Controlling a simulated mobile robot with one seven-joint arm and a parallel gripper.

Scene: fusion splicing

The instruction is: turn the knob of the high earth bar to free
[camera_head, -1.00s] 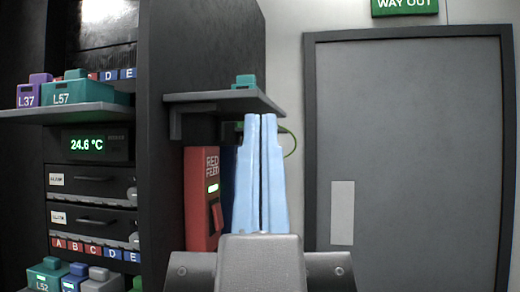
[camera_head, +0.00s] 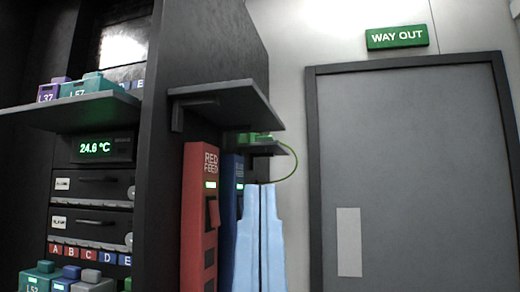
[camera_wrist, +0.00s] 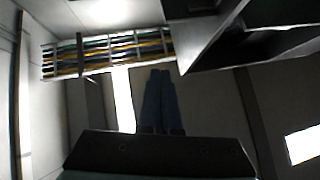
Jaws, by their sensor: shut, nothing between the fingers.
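My gripper (camera_head: 260,187) shows at the lower middle of the head view, its two pale blue fingers side by side, shut and empty, pointing up. It also shows in the wrist view (camera_wrist: 158,74). A green block (camera_head: 250,138), possibly an earth bar, sits on a small bracket shelf beside the cabinet, with a green wire curving off to the right. The fingertips appear below this shelf in the picture; they do not visibly touch it. A larger, higher shelf (camera_head: 228,97) is seen from below, and its top is hidden. I cannot make out a knob or its setting.
The red feed box (camera_head: 198,225) and a blue box (camera_head: 231,190) stand left of and behind my fingers. The dark cabinet (camera_head: 155,180) fills the left. A grey door (camera_head: 420,170) is at right. A cable tray (camera_wrist: 110,55) shows in the wrist view.

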